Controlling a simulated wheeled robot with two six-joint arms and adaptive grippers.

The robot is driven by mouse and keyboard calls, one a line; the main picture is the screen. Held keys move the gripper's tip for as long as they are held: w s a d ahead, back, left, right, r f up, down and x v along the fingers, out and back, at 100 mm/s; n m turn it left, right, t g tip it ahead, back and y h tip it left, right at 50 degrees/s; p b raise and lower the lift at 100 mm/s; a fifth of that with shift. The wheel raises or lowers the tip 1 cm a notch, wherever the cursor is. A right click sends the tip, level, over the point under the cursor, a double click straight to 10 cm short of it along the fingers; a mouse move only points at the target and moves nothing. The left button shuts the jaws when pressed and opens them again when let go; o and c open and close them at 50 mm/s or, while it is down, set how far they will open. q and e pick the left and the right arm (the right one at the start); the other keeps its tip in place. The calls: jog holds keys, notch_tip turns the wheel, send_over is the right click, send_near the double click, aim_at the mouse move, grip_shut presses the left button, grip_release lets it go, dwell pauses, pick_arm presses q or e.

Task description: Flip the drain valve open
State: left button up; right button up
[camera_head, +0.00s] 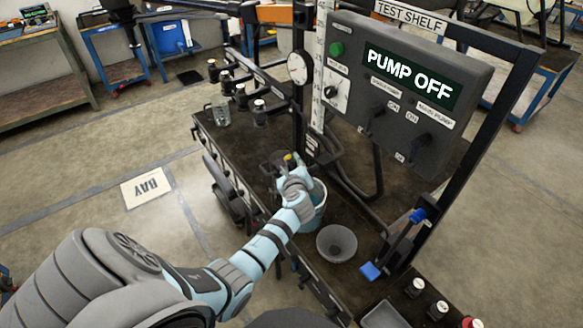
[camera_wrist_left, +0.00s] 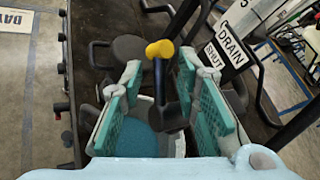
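The drain valve's yellow-tipped handle (camera_wrist_left: 160,49) stands between the spread fingers of my left gripper (camera_wrist_left: 160,98) in the left wrist view. Its dark stem runs down between the teal finger pads, with gaps on both sides. A sign reading DRAIN (camera_wrist_left: 230,45) and SHUT is beside it. In the head view the yellow tip (camera_head: 288,157) shows just beyond my left gripper (camera_head: 295,176), which covers most of the valve. A light blue bucket (camera_head: 314,208) stands partly hidden behind the gripper and below the valve. My right gripper is not in view.
The control panel (camera_head: 408,90) reads PUMP OFF and hangs right of the valve. A gauge (camera_head: 298,68) and a scale post stand behind it. A grey bowl (camera_head: 337,243) and several bottles are on the dark bench (camera_head: 225,150).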

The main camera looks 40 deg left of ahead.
pick_arm(q)
jog(key=shift+w+a+f, duration=0.15)
jog(key=shift+w+a, duration=0.2)
jog(key=shift+a, duration=0.05)
jog(key=shift+c, duration=0.4)
jog(key=shift+w+d, duration=0.1)
grip_shut()
jog(key=shift+p, duration=0.7)
jog(key=h+p, duration=0.1)
jog(key=p, duration=0.1)
jog(key=g+p, duration=0.1)
jog(key=p, duration=0.1)
jog(key=n+h+p, duration=0.1)
jog(key=p, duration=0.1)
jog(key=shift+a+f+g+h, duration=0.25)
jog(key=shift+a+g+h, duration=0.05)
jog(key=shift+g, duration=0.1)
jog(key=shift+f+n+g+h+p, duration=0.5)
jog(key=shift+f+h, duration=0.4)
jog(key=shift+h, duration=0.4)
jog(key=shift+f, duration=0.1)
